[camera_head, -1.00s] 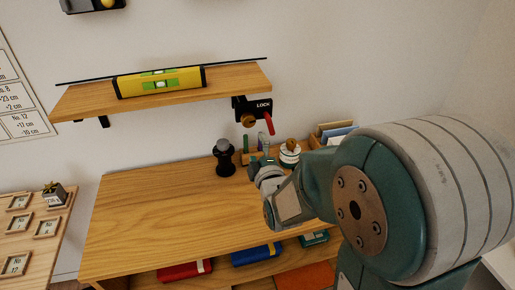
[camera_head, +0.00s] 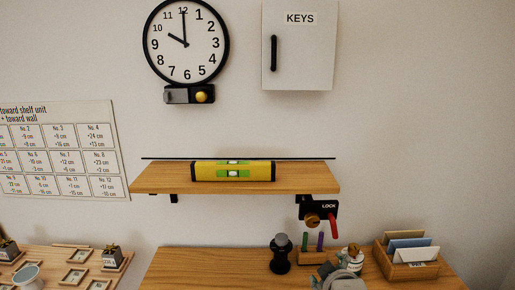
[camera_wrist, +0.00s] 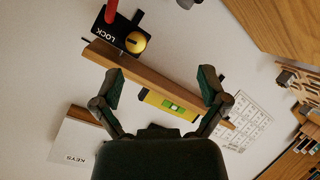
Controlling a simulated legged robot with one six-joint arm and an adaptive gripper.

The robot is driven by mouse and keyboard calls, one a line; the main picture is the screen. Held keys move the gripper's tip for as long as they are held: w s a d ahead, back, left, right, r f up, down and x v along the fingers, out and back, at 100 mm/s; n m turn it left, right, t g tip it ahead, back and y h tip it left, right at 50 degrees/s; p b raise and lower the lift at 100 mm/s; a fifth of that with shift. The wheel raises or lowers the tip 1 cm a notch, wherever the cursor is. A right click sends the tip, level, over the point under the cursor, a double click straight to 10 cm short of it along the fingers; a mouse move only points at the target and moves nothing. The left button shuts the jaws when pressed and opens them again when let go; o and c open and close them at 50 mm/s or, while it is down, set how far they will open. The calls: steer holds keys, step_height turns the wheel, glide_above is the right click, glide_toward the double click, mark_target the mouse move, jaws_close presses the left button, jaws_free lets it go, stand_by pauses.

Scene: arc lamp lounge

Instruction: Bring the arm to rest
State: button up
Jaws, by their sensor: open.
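My gripper (camera_wrist: 160,92) is open in the wrist view, with nothing between its two fingers. Beyond the fingers, the wrist view shows the wooden wall shelf (camera_wrist: 150,82) and the yellow spirit level (camera_wrist: 172,104) on it.
A lock box (camera_head: 326,212) with a red lever hangs under the shelf's right end. A black knobbed object (camera_head: 280,256) and a wooden letter holder (camera_head: 408,267) stand on the wooden table (camera_head: 205,265). A clock (camera_head: 186,42) and key cabinet (camera_head: 299,62) hang above.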

steer(key=s+r+m+g, duration=0.1)
steer(key=s+m+g, duration=0.6)
steer(key=s, duration=1.1)
steer(key=shift+s+r+m, duration=0.2)
steer(key=shift+s+m, duration=0.1)
steer(key=shift+m, duration=0.3)
steer(key=shift+d, duration=0.1)
